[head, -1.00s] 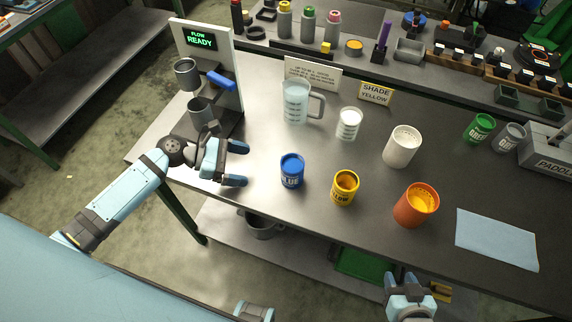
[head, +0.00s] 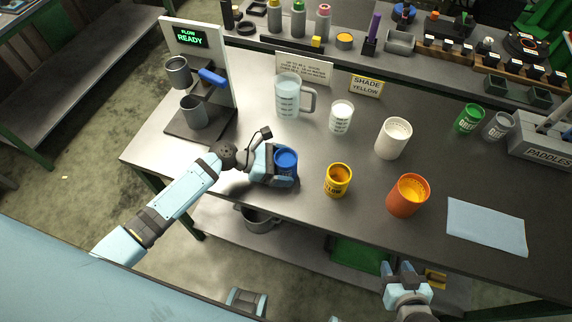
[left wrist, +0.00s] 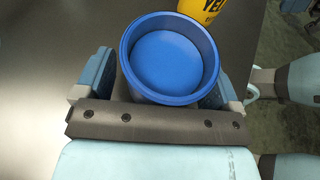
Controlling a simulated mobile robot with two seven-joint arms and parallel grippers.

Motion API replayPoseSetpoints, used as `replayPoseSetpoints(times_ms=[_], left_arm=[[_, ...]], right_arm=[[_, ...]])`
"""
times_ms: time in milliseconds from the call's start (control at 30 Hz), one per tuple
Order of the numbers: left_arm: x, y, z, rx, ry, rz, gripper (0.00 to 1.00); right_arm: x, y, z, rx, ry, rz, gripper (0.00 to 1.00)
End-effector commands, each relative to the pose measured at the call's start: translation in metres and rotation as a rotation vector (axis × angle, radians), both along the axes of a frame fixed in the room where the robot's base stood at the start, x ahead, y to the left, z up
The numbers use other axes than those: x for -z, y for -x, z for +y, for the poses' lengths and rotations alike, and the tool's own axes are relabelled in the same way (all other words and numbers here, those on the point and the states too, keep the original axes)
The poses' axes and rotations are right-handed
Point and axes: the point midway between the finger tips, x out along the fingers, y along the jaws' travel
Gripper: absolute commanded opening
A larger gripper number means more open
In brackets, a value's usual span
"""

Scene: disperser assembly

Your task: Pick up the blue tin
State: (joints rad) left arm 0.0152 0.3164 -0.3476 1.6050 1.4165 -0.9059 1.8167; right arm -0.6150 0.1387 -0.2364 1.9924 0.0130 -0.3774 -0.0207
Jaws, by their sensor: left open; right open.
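The blue tin (head: 286,159) stands upright on the workbench near its front edge. My left gripper (head: 284,170) is at the tin from the left, with its fingers open around it. In the left wrist view the blue tin (left wrist: 170,58) sits between the two fingers (left wrist: 165,85), one on each side. Some room seems to show beside the tin at the left finger; contact at the right finger cannot be told. My right gripper (head: 402,268) is open and empty, off the front edge of the bench.
A yellow tin (head: 338,180) stands just right of the blue tin, and an orange pot (head: 407,195) further right. A glass jug (head: 288,97), a small beaker (head: 341,117) and a white cup (head: 393,138) stand behind. A dispenser stand (head: 200,75) is at the back left.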

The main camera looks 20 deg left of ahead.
Motion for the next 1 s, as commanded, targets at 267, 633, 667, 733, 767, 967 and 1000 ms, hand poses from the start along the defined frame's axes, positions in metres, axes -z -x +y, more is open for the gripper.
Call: replayPoseSetpoints(times_ms=[267,633,667,733,767,967,1000], left_arm=[[0.0012,-0.0007,-0.0025,0.0,0.0,0.0,0.86],[0.0005,-0.0009,-0.0024,0.0,0.001,0.0,0.28],[0.0005,-0.0009,-0.0024,0.0,0.001,0.0,0.28],[0.0004,-0.0009,-0.0025,0.0,0.001,0.0,0.28],[0.0004,-0.0009,-0.0025,0.0,0.001,0.0,0.28],[-0.002,-0.0009,-0.0024,0.0,0.001,0.0,0.28],[-0.003,-0.001,-0.0024,0.0,0.001,0.0,0.28]], right_arm=[[-0.0003,-0.0002,0.0,0.0,0.0,-0.001,0.43],[-0.0012,-0.0008,-0.0009,0.002,0.001,-0.002,0.43],[-0.0013,-0.0009,-0.001,0.002,0.001,-0.002,0.43],[-0.0014,-0.0011,-0.0011,0.002,0.001,-0.002,0.43],[-0.0014,-0.0011,-0.0012,0.002,0.0,-0.003,0.43],[-0.0019,-0.0012,-0.0013,0.003,0.001,-0.003,0.43],[-0.0019,-0.0012,-0.0013,0.003,0.001,-0.003,0.43]])
